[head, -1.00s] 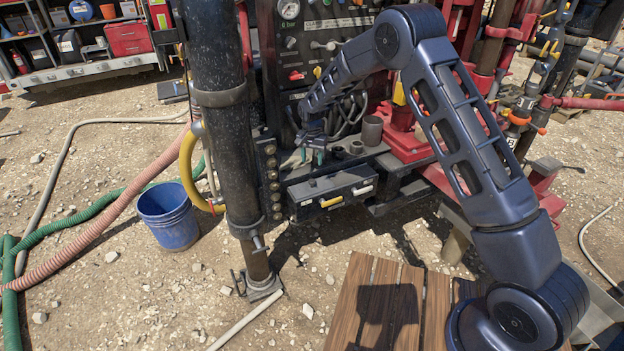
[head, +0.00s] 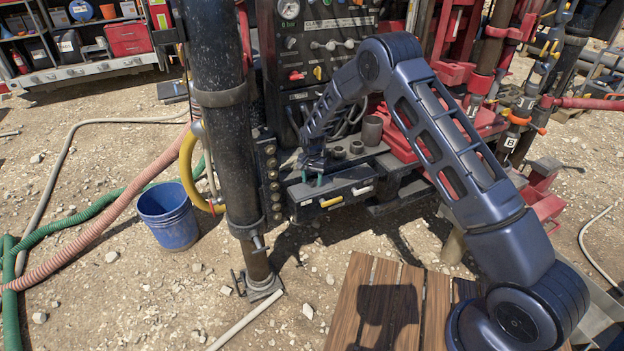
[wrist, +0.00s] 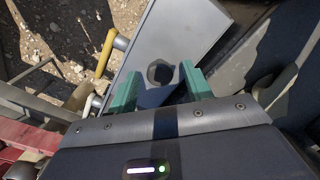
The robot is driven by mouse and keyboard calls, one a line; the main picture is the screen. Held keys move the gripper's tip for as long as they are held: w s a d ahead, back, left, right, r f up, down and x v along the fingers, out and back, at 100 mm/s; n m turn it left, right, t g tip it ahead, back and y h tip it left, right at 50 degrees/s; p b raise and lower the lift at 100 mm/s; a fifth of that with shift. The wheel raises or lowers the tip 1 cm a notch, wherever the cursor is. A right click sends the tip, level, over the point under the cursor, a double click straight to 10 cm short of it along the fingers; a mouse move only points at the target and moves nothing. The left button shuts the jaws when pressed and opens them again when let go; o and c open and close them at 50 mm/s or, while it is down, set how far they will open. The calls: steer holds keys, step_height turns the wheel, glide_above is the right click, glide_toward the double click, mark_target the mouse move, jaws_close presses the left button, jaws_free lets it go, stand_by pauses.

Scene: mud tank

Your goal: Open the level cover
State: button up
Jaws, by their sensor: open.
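A grey box (head: 335,188) with a yellow handle (head: 332,201) and a white handle (head: 363,190) on its front sits low on the rig. In the wrist view its flat top (wrist: 185,35) carries a dark, roughly six-sided knob or cap (wrist: 160,72). I cannot tell for sure whether this is the level cover. My gripper (head: 313,179) is just above the left part of the box top. In the wrist view its green fingers (wrist: 160,78) are open, one on each side of the dark knob. Contact with the knob cannot be made out.
A control panel (head: 318,50) with a gauge and levers rises behind the box. A thick black post (head: 222,130) stands close on the left. Metal cups (head: 372,131) stand on the ledge behind. A blue bucket (head: 168,217) and hoses lie further left. Wooden planks (head: 375,300) are in front.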

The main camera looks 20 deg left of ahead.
steer(key=shift+c, duration=0.4)
jaws_close()
steer(key=w+d, duration=1.3)
steer(key=shift+w+d, duration=0.35)
steer(key=shift+w, duration=0.05)
steer(key=shift+o, duration=0.4)
jaws_free()
step_height(320, 180, up, 11)
